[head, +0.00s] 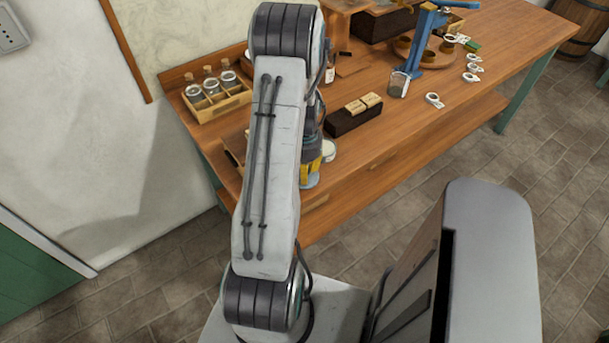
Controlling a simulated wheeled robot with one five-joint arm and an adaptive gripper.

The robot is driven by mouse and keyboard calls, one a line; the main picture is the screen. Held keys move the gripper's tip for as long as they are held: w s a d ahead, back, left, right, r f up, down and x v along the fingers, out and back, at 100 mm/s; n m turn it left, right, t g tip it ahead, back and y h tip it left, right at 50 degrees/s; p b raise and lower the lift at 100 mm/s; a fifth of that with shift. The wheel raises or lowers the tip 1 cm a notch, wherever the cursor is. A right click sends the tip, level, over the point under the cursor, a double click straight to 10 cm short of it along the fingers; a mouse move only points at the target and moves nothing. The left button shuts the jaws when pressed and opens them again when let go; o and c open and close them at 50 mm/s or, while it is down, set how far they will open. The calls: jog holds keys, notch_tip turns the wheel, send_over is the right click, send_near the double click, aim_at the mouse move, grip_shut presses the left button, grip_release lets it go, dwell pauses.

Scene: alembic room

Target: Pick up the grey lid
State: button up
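My gripper (312,172) is low over the near left part of the wooden workbench (400,140), mostly hidden behind my own arm. Its yellow parts show, but its fingertips do not show clearly enough to tell if it is open or shut. A pale blue-grey piece (310,182) shows just under it; I cannot tell whether this is the grey lid or what it touches. A pale round-topped thing (328,150) stands just right of the gripper, partly hidden by it. No grey lid can be made out for certain.
A wooden rack (222,104) with corked bottles stands at the back left. A dark box (353,116) with pale blocks on top is right of the gripper. A glass jar (399,85), a blue stand (421,40) and several small ring-shaped pieces (434,100) are farther right. The front right bench top is clear.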

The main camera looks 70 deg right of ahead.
grip_shut()
jog(key=shift+r, duration=0.1)
jog(key=shift+r, duration=0.45)
jog(key=r, duration=0.2)
jog(key=r+b, duration=0.1)
jog(key=shift+s+d+r, duration=0.15)
jog(key=shift+s, duration=0.15)
jog(key=s+d+r, duration=0.4)
jog(key=s+r, duration=0.2)
jog(key=s, duration=0.3)
jog(key=w+d+p, duration=0.5)
jog(key=w, duration=0.2)
jog(key=shift+d+p, duration=0.35)
jog(key=shift+p, duration=0.05)
